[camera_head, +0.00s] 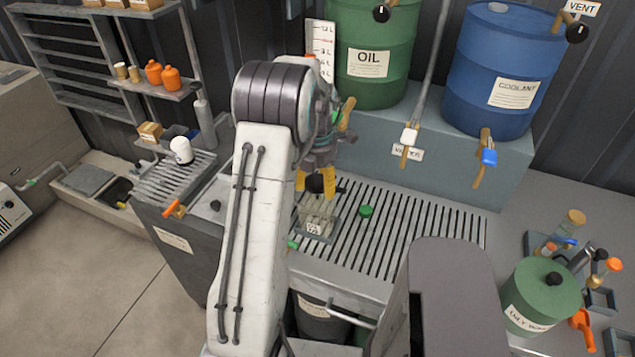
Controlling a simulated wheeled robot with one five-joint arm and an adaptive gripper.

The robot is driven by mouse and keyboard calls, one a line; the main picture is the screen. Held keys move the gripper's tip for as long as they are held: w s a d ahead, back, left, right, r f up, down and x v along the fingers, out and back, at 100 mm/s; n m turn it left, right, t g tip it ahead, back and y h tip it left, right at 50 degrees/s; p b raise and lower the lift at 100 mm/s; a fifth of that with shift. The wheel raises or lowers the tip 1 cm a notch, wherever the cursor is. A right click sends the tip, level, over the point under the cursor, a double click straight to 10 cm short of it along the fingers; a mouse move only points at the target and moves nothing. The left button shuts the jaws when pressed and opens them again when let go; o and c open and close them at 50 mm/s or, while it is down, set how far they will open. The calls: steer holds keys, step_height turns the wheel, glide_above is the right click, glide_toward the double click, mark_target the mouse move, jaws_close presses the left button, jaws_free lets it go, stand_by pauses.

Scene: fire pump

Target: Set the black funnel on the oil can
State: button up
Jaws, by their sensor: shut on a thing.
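My gripper (316,182), with yellow fingertips, is low over the slotted drain grate in the middle of the view. It is shut on a dark thing that seems to be the black funnel; the fingers hide most of it, so its shape is not clear. Just below the fingertips stands a small see-through container with a pale label (314,226), apparently the oil can. I cannot tell whether the held thing touches the container. A small green cap (365,210) lies on the grate to the right of it.
A green oil drum (372,90) and a blue coolant drum (497,88) stand on a raised grey block behind the grate, with taps in front. A green lidded can (541,305), small bottles and an orange scoop (582,330) are at the right. The grate's right part (430,220) is clear.

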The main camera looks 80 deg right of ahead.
mark_target(317, 183)
steer(key=shift+f+b, duration=0.55)
steer(key=shift+f, duration=0.1)
stand_by(0.8)
steer(key=o, duration=0.8)
steer(key=shift+r+p, duration=2.15)
steer(key=shift+r, duration=0.7)
steer(key=shift+r+p, duration=0.3)
steer(key=shift+r, duration=2.35)
